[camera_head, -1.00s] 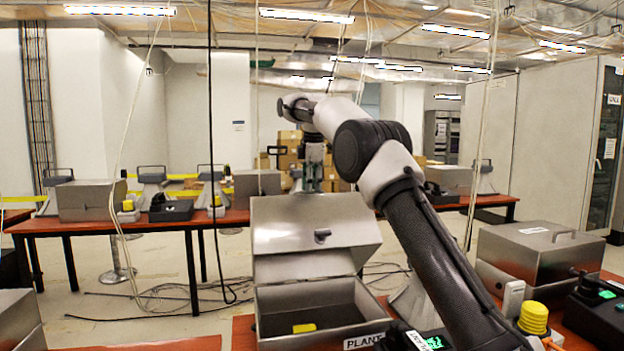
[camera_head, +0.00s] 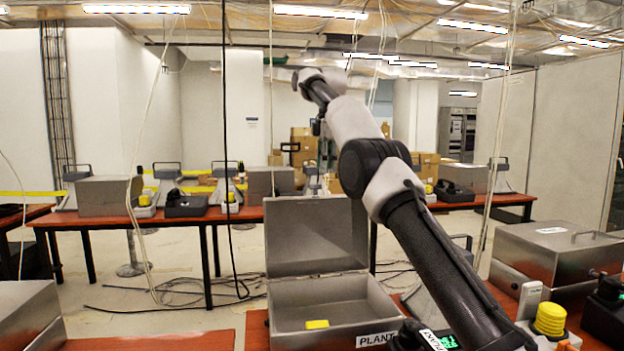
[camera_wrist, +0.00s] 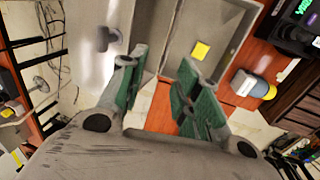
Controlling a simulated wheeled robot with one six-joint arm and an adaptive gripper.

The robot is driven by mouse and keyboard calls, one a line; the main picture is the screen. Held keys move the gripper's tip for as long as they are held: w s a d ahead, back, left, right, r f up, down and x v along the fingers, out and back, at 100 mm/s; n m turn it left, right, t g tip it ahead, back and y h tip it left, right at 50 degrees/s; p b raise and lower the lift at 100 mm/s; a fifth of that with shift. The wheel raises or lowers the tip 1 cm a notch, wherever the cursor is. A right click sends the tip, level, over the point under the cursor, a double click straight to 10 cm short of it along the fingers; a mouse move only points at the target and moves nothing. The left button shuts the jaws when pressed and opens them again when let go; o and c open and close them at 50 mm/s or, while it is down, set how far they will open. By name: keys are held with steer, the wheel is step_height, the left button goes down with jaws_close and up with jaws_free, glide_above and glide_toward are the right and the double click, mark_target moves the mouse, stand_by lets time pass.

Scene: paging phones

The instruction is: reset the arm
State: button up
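My arm (camera_head: 410,200) reaches up from the lower right of the head view, bent at the elbow, its far end raised above the tables. My gripper (camera_wrist: 158,80) shows in the wrist view with two green-padded fingers spread apart and nothing between them. It points down towards an open metal box (camera_head: 330,308). The box's lid (camera_head: 316,235) stands raised, and the box also shows in the wrist view (camera_wrist: 232,20). A yellow block (camera_head: 317,324) lies inside the box; it shows in the wrist view too (camera_wrist: 201,51).
A closed metal box (camera_head: 555,250) stands at right, with a yellow cylinder (camera_head: 550,318) and a black phone (camera_head: 605,310) near it. Another closed box (camera_head: 25,315) is at lower left. A back table (camera_head: 150,219) bears more boxes and phones. Cables hang from the ceiling.

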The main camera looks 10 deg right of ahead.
step_height(320, 180, down, 10)
steer(key=m, duration=0.9)
steer(key=s+d+f+m, duration=0.1)
steer(key=s+d+m, duration=0.2)
steer(key=s, duration=1.4)
steer(key=s+d+f+m+t, duration=0.1)
steer(key=s+d, duration=0.5)
steer(key=s, duration=1.1)
steer(key=s+d+f+m+t, duration=0.1)
steer(key=s+d+f+m, duration=0.2)
steer(key=s, duration=1.3)
steer(key=shift+s+d+f+m, duration=0.15)
steer(key=shift+s+d+m, duration=0.25)
steer(key=shift+d+m, duration=0.5)
